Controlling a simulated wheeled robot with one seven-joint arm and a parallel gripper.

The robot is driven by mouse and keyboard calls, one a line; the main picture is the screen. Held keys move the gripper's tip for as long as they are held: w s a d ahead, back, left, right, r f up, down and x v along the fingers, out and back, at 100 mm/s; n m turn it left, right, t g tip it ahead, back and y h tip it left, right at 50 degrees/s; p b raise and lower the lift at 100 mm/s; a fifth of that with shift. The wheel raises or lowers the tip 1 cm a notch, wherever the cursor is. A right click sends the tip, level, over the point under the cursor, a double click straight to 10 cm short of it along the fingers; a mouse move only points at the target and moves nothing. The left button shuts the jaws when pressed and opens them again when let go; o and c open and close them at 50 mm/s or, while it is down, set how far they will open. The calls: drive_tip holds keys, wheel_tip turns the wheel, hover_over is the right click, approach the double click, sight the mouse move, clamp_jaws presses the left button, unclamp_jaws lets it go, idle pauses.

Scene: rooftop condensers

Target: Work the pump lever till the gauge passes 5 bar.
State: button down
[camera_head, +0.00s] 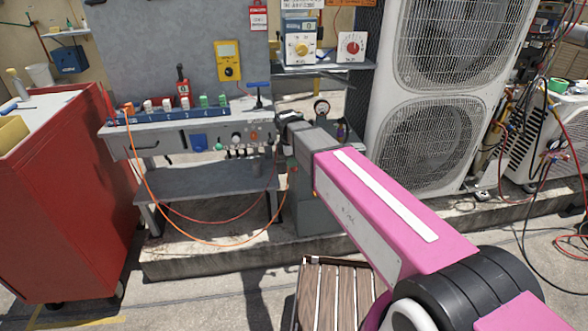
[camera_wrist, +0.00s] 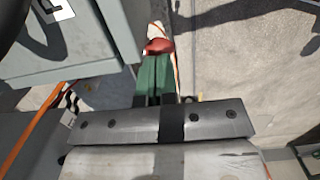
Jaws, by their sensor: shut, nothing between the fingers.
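A small round gauge (camera_head: 321,107) with a pale face and dark rim stands behind the forearm in the head view; its reading is too small to make out. The pump around it is mostly hidden by my arm, and I cannot clearly pick out its lever. My gripper (camera_head: 281,188) points down beside a grey-green pedestal (camera_head: 316,212). In the wrist view my gripper (camera_wrist: 155,62) is shut, its green fingers close together and empty. A red piece with a white end (camera_wrist: 157,42) shows at the fingertips; I cannot tell what it is.
A grey workbench (camera_head: 130,125) stands to the left, with an orange hose (camera_head: 170,228) hanging before it. A red cabinet (camera_head: 75,200) is at far left. A tall condenser (camera_head: 440,100) stands right of the gauge. A slatted wooden seat (camera_head: 335,290) is below my arm.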

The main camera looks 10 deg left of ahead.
sight(292, 171)
drive_tip(key=shift+f, duration=0.35)
drive_tip(key=shift+f, duration=2.15)
drive_tip(key=a, duration=0.2)
drive_tip(key=s+r, duration=0.1)
drive_tip(key=shift+a, duration=0.4)
drive_tip(key=shift+r, duration=0.1)
wheel_tip(292, 171, up, 11)
drive_tip(key=a, duration=0.1)
drive_tip(key=shift+f, duration=0.2)
